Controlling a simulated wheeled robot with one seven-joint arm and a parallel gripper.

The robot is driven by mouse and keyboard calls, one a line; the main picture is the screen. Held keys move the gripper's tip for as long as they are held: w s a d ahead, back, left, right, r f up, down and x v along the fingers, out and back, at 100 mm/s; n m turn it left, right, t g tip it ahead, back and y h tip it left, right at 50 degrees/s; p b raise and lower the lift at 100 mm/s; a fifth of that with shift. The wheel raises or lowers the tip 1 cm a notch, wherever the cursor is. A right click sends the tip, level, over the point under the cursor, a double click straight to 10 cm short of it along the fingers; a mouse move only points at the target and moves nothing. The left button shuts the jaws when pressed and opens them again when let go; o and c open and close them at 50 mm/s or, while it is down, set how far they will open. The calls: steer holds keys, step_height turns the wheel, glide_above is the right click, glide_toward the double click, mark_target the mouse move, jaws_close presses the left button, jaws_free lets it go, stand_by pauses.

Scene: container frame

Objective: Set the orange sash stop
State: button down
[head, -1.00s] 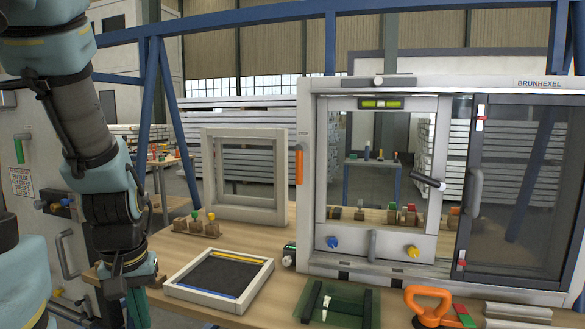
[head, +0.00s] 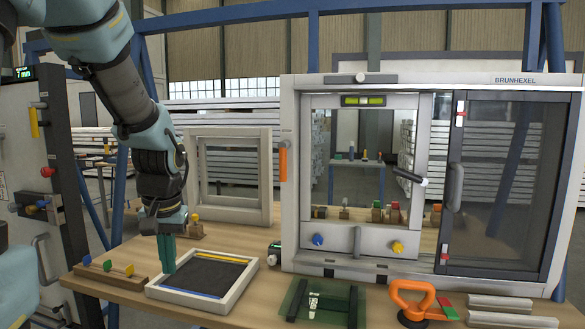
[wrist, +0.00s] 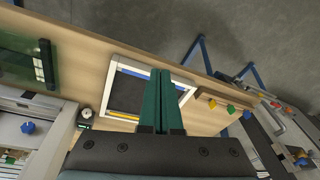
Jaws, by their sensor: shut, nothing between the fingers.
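The orange sash stop (head: 283,164) is a narrow upright piece on the left post of the white window frame (head: 290,220). It hangs straight down from a small pivot at its top. My gripper (head: 167,268) has green fingers that are shut and empty. It points down over the left side of the small white-rimmed tray (head: 240,282), well left of and below the stop. In the wrist view my gripper (wrist: 161,76) lies over the same tray (wrist: 111,80); the stop cannot be made out there.
A grey window frame (head: 265,211) stands behind the tray. A block with coloured knobs (head: 110,275) lies left. A green glass sheet (head: 340,302) and an orange suction lifter (head: 413,298) lie in front of the window.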

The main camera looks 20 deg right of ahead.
steer(key=w+d+r+m, duration=0.2)
steer(key=w+d+r, duration=0.15)
steer(key=d, duration=0.35)
steer(key=m+t+b, duration=0.3)
steer(key=t+b, duration=0.2)
glide_toward(284, 162)
steer(key=s+d, duration=0.4)
steer(key=s, duration=0.2)
steer(key=shift+w, duration=0.15)
steer(key=shift+w+a+f+p, duration=0.35)
steer(key=shift+w+a+f, duration=0.1)
steer(key=shift+w+f, duration=1)
steer(key=shift+w+a+f+p, duration=0.35)
steer(key=shift+w+f, duration=0.85)
steer(key=shift+w, duration=0.4)
steer(key=shift+w+a+f+p, duration=0.3)
steer(key=shift+w+a+f, duration=0.2)
steer(key=shift+w+f, duration=0.95)
